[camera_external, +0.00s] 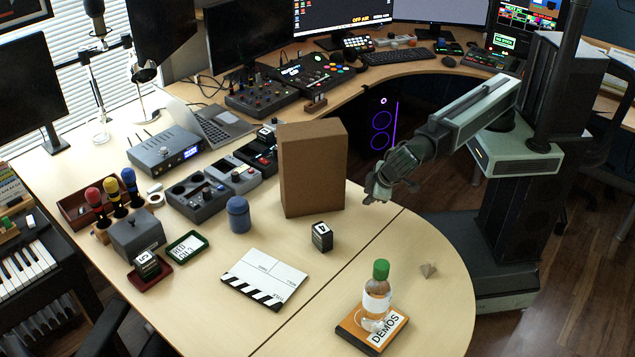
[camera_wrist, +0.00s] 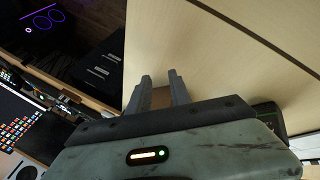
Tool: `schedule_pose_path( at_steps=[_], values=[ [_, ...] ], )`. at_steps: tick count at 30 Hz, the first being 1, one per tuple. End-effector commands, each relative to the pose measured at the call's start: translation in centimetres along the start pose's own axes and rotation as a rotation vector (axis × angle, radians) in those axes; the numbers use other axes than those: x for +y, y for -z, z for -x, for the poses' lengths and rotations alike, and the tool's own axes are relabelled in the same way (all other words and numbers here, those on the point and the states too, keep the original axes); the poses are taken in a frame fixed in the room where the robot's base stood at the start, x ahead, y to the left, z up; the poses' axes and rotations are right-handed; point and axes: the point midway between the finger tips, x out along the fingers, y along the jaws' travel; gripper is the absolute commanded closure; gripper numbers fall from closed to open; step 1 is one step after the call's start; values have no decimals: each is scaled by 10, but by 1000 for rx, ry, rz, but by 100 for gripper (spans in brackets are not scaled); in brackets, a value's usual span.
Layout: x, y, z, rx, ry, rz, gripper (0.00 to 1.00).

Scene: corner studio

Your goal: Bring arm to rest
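My arm reaches left from its column at the right of the external view, bent and angled down. My gripper (camera_external: 376,196) hangs above the inner edge of the desk (camera_external: 420,260), just right of the tall cardboard box (camera_external: 312,170), with a small visible gap to it. In the wrist view its two grey fingers (camera_wrist: 162,82) stand apart and hold nothing that I can see. A brown patch shows low between the fingers; I cannot tell what it is.

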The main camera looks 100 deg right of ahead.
Motion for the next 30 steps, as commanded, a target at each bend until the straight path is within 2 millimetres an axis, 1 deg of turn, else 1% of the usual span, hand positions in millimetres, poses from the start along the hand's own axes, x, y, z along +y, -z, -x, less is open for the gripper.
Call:
schedule_pose_path(
  at_steps=[1,3,5,6,8,9,12,13,15,18,30],
  values=[
    [38,16,-8,-67,26,16,76],
    [74,29,-27,-146,87,57,76],
    [101,37,-40,-194,142,85,76],
    [118,42,-47,-220,179,100,76],
    [144,47,-56,-251,237,118,76],
    [161,51,-61,-266,279,128,76],
    [202,57,-72,-285,378,148,76],
    [211,58,-74,-285,403,152,76],
    [227,60,-79,-282,448,159,76],
    [237,61,-83,-276,481,168,76],
    [239,62,-84,-274,488,170,76]
  ],
)
